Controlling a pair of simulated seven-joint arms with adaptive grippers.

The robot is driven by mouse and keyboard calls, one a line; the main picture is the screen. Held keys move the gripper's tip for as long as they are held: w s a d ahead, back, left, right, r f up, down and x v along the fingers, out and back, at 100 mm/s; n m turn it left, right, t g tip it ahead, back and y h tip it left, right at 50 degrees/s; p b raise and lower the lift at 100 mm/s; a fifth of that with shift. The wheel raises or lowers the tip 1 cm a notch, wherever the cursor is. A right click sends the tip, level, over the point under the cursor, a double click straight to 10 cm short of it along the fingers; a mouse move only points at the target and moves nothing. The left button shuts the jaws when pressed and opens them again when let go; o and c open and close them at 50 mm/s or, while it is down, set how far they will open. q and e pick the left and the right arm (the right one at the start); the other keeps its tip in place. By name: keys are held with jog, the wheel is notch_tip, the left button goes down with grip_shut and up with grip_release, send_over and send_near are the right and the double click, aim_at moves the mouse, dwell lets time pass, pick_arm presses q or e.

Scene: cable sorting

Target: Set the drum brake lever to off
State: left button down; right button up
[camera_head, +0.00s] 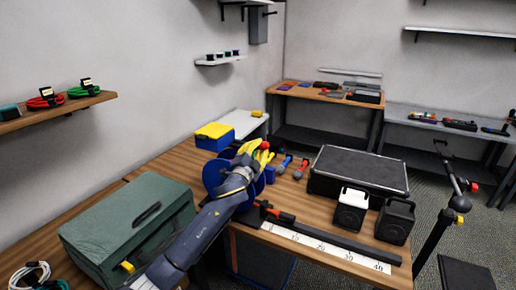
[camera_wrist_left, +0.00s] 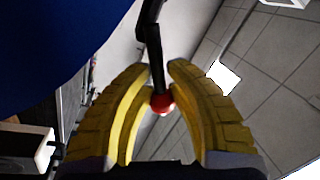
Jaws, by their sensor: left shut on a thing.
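The brake lever is a black bent rod with a red ball knob; the lever (camera_wrist_left: 154,45) and its knob (camera_wrist_left: 161,103) show in the left wrist view. My left gripper (camera_wrist_left: 160,98) has its yellow fingers on both sides of the knob and is shut on it. In the head view the left gripper (camera_head: 258,156) is beside a blue drum (camera_head: 213,176), with the red knob (camera_head: 265,145) at its fingertips. My arm and gripper hide part of the drum and most of the lever. My right gripper is not in view.
A green case (camera_head: 125,225) stands at the front left. A blue and yellow box (camera_head: 214,135) is behind the gripper. A black case (camera_head: 358,172), a white-faced box (camera_head: 350,209) and a ruler strip (camera_head: 330,248) are to the right on the bench.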

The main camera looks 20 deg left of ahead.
pick_arm(q)
jog(key=shift+s+d+r, duration=0.1)
jog(key=shift+d, duration=0.3)
jog(key=c, duration=1.4)
grip_release()
jog(key=shift+d, duration=0.1)
jog(key=shift+c, duration=0.2)
jog(key=o, duration=0.3)
jog(key=shift+a, duration=0.2)
jog(key=shift+o, duration=0.2)
jog(key=shift+a, duration=0.1)
jog(key=shift+s, duration=0.25)
jog(key=s+f, duration=0.2)
jog(key=s, duration=0.9)
jog(key=shift+s+a, duration=0.15)
jog(key=shift+a, duration=0.15)
jog(key=shift+f, duration=0.1)
